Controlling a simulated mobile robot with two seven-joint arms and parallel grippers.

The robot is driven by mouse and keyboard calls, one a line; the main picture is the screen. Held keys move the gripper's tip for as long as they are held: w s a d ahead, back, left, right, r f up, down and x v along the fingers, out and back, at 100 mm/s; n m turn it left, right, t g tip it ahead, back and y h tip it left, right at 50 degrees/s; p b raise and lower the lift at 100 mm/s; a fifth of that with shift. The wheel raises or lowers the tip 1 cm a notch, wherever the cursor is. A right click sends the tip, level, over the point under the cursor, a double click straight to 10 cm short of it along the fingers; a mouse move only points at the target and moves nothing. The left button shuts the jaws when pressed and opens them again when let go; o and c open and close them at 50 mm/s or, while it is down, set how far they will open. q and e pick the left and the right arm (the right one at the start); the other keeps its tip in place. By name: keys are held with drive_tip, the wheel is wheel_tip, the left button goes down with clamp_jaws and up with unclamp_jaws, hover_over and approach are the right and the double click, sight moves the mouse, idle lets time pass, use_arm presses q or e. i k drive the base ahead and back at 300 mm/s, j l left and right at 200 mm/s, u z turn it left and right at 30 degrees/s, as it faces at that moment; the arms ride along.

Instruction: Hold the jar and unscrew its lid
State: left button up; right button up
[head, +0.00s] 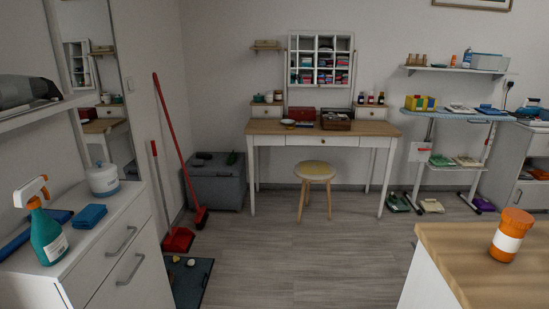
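An orange jar (508,243) with a white label and an orange lid (517,216) stands upright on a wooden-topped counter (455,245) at the lower right. The lid sits on the jar. Neither of my grippers shows in the head view, and nothing touches the jar.
A white cabinet (145,240) at the left bears a teal spray bottle (48,238), a folded blue cloth (88,216) and a white container (103,180). A desk (270,128) and stool (315,171) stand at the back. Open floor (310,245) lies between cabinet and counter.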

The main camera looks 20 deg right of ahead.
sight(507, 241)
drive_tip(key=i+j+z, duration=0.1)
drive_tip(key=i+z, duration=0.2)
drive_tip(key=i, duration=1.1)
drive_tip(key=i+z, duration=0.1)
drive_tip(key=z, duration=0.35)
drive_tip(key=i+z, duration=0.1)
drive_tip(key=z, duration=0.35)
drive_tip(key=j+z, duration=0.1)
drive_tip(key=z, duration=0.3)
drive_tip(key=i, duration=0.05)
